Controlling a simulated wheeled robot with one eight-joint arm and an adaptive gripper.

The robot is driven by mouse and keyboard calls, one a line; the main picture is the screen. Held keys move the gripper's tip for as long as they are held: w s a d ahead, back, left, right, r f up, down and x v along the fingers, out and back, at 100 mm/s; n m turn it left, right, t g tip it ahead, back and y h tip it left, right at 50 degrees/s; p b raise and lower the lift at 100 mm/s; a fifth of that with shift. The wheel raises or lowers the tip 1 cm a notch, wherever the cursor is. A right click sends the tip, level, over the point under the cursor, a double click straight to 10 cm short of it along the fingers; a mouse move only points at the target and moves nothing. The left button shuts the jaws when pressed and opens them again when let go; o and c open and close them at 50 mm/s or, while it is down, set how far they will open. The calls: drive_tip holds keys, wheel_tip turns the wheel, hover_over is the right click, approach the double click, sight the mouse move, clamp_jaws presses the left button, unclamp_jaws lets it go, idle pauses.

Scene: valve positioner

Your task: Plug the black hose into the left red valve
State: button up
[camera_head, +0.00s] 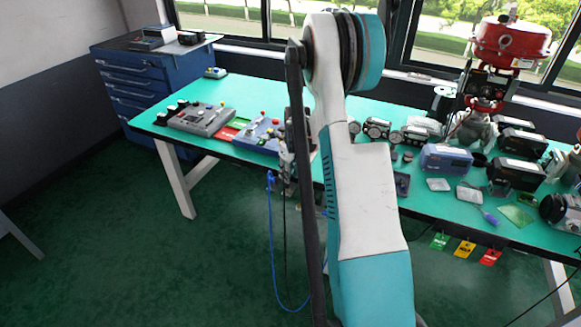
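My arm crosses the middle of the view and hides part of the table. My gripper (289,168) shows only in part at the table's front edge, left of my arm; its fingertips are too small and covered to judge. A thin black hose (284,225) hangs straight down just below it; I cannot tell whether the gripper holds it. A blue hose (272,235) hangs beside it on the left and curves towards the floor. A blue-grey panel (256,137) with small red and yellow knobs lies left of the gripper. I cannot make out which part is the left red valve.
A grey control panel (202,119) lies on the green table (245,92) at left. A large red-topped valve assembly (510,42) stands at the right back. Boxes and devices crowd the right side. A blue drawer cabinet (140,75) stands at left. The floor at front left is clear.

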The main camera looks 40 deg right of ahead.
sight(287, 186)
drive_tip(key=f, duration=0.2)
drive_tip(key=f+b, duration=0.1)
drive_tip(key=f, duration=0.1)
drive_tip(key=w+f+b, duration=0.1)
drive_tip(key=f, duration=0.2)
clamp_jaws()
